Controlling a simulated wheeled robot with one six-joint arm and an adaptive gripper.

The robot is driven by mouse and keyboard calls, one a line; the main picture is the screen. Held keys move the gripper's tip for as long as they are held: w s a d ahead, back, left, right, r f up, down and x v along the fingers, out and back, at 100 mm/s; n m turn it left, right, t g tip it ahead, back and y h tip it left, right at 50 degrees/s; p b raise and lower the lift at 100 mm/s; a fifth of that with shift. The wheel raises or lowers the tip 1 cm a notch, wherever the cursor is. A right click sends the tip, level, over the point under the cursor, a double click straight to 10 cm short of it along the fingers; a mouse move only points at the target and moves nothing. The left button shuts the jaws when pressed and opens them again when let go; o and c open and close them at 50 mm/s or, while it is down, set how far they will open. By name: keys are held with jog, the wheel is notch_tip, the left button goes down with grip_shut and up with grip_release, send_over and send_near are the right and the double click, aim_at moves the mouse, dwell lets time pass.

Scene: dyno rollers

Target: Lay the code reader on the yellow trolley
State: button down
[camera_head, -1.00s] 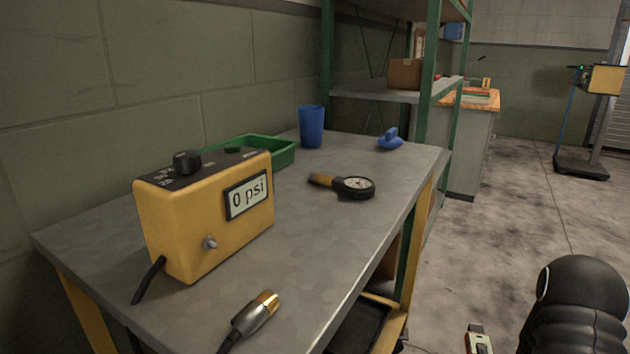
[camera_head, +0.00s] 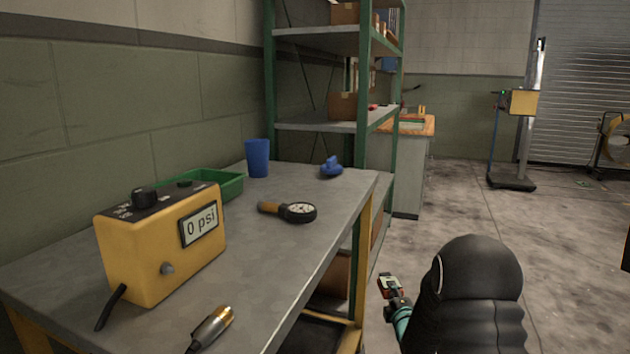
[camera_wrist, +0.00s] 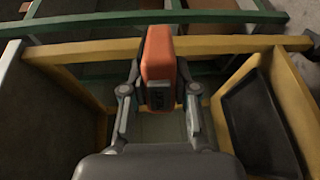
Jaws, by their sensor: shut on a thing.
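My gripper (camera_wrist: 158,92) is shut on an orange-red and grey block, which I take to be the code reader (camera_wrist: 158,55). In the head view, the reader (camera_head: 389,281) shows small, held by my gripper (camera_head: 392,290) in the air to the right of the workbench's edge. No separate yellow trolley is clearly in view. The grey-topped workbench (camera_head: 290,260) has a yellow frame. In the wrist view, a yellow rail (camera_wrist: 90,50) runs behind the reader, and I cannot tell whether the two touch.
A black tray (camera_wrist: 262,125) lies lower down. Green shelving (camera_head: 270,80) stands behind.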

jog(key=w+r, duration=0.4)
jog(key=r, duration=0.4)
jog(key=w+r, duration=0.3)
jog(key=r, duration=0.5)
notch_tip(320, 180, up, 17)
jog(key=m+g+h+p, duration=0.1)
jog(key=m+h+p, duration=0.1)
send_over(389, 276)
jog(key=s+a+r+n+g+y, duration=0.2)
jog(key=s+a+r+n+y, duration=0.3)
jog(key=a+r, duration=0.65)
jog(key=s+a+r+n+g+y, duration=0.1)
jog(key=s+a+r+y, duration=0.1)
jog(key=s+a+r, duration=0.75)
jog(key=f+b, duration=0.4)
jog(key=f, duration=0.1)
jog(key=w+a+f+b, duration=0.1)
jog(key=f+b, duration=0.4)
jog(key=w+a+f+b, duration=0.1)
jog(key=f+b, duration=0.3)
jog(key=f, duration=0.1)
jog(key=shift+w+f+b, duration=0.2)
jog(key=shift+b, duration=0.1)
jog(key=shift+f, duration=1)
